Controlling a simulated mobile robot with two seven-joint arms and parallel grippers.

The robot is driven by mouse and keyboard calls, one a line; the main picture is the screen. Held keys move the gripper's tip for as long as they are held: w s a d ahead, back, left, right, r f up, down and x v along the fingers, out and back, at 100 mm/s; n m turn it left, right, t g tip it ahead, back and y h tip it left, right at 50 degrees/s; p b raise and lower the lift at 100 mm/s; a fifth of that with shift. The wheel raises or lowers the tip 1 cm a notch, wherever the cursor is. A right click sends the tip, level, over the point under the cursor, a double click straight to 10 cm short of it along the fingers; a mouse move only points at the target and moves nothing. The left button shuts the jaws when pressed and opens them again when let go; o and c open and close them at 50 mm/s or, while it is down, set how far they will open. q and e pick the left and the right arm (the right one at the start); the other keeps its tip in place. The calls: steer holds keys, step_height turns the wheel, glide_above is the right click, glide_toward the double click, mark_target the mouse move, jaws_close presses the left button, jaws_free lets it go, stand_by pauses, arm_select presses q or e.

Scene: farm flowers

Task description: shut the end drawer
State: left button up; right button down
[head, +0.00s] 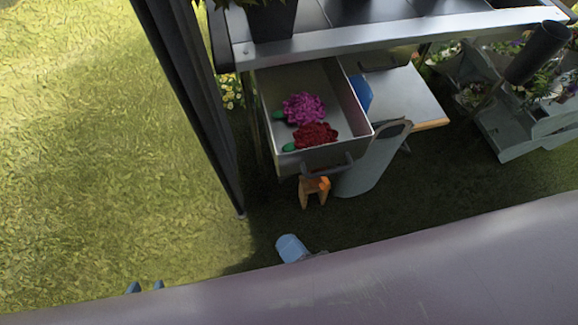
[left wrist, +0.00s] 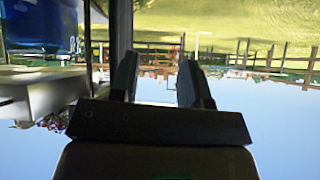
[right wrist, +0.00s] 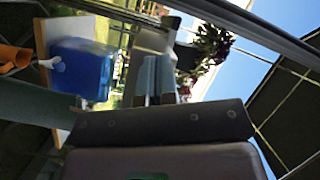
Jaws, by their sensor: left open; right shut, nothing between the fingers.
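The end drawer (head: 361,121) is a grey metal drawer, pulled open below the bench top in the head view. A purple flower (head: 303,107) and a red flower (head: 315,135) lie inside it. Its handle (head: 327,170) is on the front face. My right gripper (head: 291,248) is shut and empty, below and in front of the drawer front, apart from the handle; its closed fingers (right wrist: 155,80) show in the right wrist view. My left gripper (head: 146,287) is open and empty at the lower left, far from the drawer; its spread fingers (left wrist: 158,82) show in the left wrist view.
A dark post (head: 190,90) stands left of the drawer. An orange object (head: 315,188) is just below the handle, and a grey watering can (head: 372,165) stands to the right. A grey planter cart (head: 510,135) is at far right. Open grass (head: 90,150) lies left.

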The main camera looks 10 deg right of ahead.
steer(key=r+m+t+h, duration=0.1)
steer(key=m+t+h, duration=0.15)
steer(key=m, duration=0.35)
steer(key=m+h, duration=0.4)
glide_toward(289, 164)
steer(key=w, duration=0.7)
steer(key=shift+a, duration=0.2)
steer(key=shift+w, duration=0.25)
arm_select(q)
steer(key=shift+w+d+r, duration=0.1)
steer(key=shift+w+r, duration=0.15)
steer(key=shift+r, duration=0.1)
steer(key=shift+r, duration=0.1)
arm_select(e)
steer(key=shift+w+r, duration=0.1)
